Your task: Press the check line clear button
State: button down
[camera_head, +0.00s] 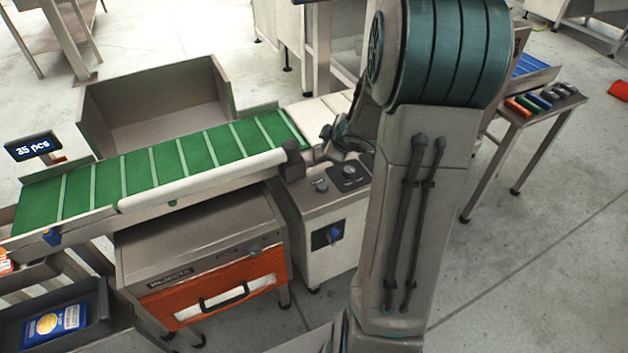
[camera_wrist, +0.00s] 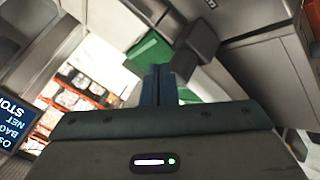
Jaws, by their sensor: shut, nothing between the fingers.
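A grey control cabinet (camera_head: 325,205) stands at the end of the green belt. Its top panel bears a dark round control (camera_head: 349,170) and a smaller one (camera_head: 320,185) to its left. The labels are too small to read, so I cannot tell which is the check line clear button. My gripper (camera_wrist: 158,85) is shut and empty in the wrist view. In the head view its dark body shows just above and behind the cabinet top, partly hidden by my arm; contact with a button cannot be made out. The wrist view shows no button clearly.
A green conveyor (camera_head: 170,161) with a dark block (camera_head: 293,160) at its end adjoins the cabinet. A reject box with an orange front (camera_head: 220,290) stands left of it. A small table (camera_head: 530,115) stands right.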

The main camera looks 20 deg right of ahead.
jog(key=f, duration=0.1)
jog(key=f+n+y, duration=0.1)
jog(key=f, duration=0.1)
jog(key=f+n+y, duration=0.1)
jog(key=shift+a+f, duration=0.15)
jog(key=shift+a, duration=0.1)
jog(key=shift+b, duration=0.3)
jog(key=b, duration=0.8)
send_over(325, 188)
notch_tip(325, 188, down, 8)
jog(key=shift+s+r, duration=0.1)
jog(key=shift+f+b, duration=0.3)
jog(key=shift+f, duration=0.2)
dwell(0.9)
jog(key=shift+f, duration=0.4)
